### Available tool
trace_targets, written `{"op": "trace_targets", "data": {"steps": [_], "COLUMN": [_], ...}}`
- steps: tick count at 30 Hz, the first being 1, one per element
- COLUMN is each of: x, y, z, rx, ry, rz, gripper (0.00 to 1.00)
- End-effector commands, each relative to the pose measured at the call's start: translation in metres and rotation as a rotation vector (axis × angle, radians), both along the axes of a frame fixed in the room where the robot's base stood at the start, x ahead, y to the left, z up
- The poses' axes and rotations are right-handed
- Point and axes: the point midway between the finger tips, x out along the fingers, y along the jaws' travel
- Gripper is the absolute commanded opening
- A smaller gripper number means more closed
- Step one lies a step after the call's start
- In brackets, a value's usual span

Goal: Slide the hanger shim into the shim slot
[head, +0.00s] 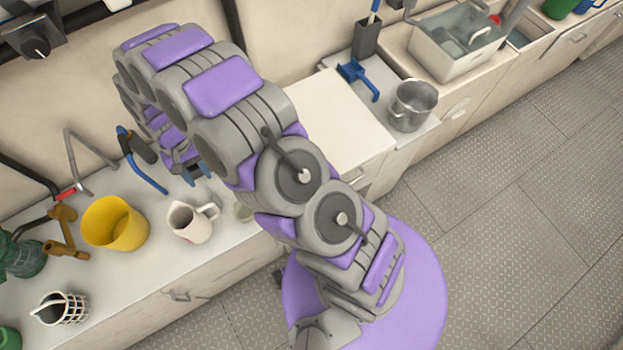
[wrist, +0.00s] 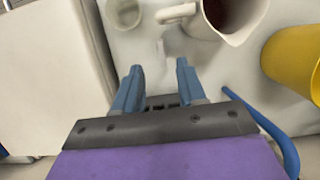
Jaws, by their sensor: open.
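My gripper (wrist: 159,68) is open in the wrist view, its two blue fingers apart with pale counter surface showing between them. In the head view my gripper (head: 195,176) shows only in part, low over the counter behind the white pitcher. I cannot make out the hanger shim or the shim slot in either view. My arm hides part of the counter in the head view.
A white pitcher (head: 190,222) and a yellow bucket (head: 116,224) stand near my gripper. A blue curved handle (head: 146,172) lies behind them. A raised cream box-like surface (head: 335,120) is right of my arm. A metal pot (head: 412,106) stands farther right.

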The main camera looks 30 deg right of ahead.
Motion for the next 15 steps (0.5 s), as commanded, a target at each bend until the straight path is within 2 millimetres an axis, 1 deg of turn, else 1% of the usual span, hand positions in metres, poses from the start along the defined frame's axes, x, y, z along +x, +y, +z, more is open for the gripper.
{"op": "trace_targets", "data": {"steps": [4, 8, 9, 14, 15], "x": [-0.007, -0.022, -0.027, -0.051, -0.059], "y": [-0.017, -0.040, -0.047, -0.077, -0.085], "z": [0.042, 0.083, 0.096, 0.139, 0.150], "rx": [0.025, 0.042, 0.047, 0.058, 0.059], "ry": [-0.013, -0.023, -0.028, -0.043, -0.047], "rz": [0.006, 0.018, 0.020, 0.029, 0.031], "gripper": [0.40, 0.40, 0.40, 0.40, 0.40]}}
